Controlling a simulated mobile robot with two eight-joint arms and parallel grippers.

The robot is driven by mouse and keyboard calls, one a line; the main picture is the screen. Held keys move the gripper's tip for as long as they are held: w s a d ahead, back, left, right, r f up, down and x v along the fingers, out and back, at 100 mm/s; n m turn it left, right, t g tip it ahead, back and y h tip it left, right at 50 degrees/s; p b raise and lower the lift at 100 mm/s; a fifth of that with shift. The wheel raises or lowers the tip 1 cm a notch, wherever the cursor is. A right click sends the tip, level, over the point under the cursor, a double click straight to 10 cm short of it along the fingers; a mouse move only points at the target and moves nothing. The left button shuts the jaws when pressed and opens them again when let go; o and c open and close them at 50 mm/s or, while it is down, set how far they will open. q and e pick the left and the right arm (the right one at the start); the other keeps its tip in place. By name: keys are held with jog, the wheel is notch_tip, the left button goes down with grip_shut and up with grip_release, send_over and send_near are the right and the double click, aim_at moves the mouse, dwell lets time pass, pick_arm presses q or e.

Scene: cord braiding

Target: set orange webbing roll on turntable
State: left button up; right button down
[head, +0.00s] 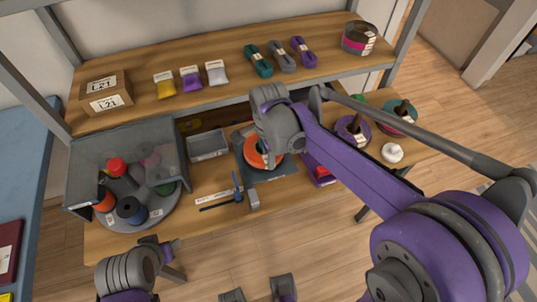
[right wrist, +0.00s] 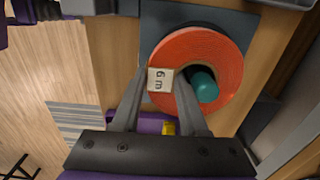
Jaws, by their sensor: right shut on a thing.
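The orange webbing roll (head: 256,158) is a flat ring over a dark mat on the table, partly hidden by my right wrist. In the right wrist view the roll (right wrist: 220,48) bears a "6 m" label, and a teal cylinder shows in its hole. My right gripper (right wrist: 164,80) is shut on the roll's near side, its fingers on either side of the label. The grey turntable (head: 172,204) is at the left under an open-fronted grey housing, with several spools on it. My left gripper (head: 172,258) is low at the left, away from both; its jaw state is unclear.
A grey tray (head: 208,145) lies between housing and roll. A blue-handled tool (head: 237,188) lies in front. Purple (head: 353,131) and teal spools stand at the right. The shelf above holds a cardboard box (head: 106,93) and several cord bundles.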

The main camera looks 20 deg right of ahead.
jog(key=shift+f+b, duration=0.4)
jog(key=shift+f, duration=0.3)
dwell(0.4)
jog(key=shift+c, duration=1.8)
grip_release()
jog(key=shift+o, duration=0.4)
jog(key=shift+r, duration=0.1)
jog(key=shift+w+r+p, duration=0.1)
jog(key=shift+r+p, duration=1.95)
jog(key=shift+r, duration=0.95)
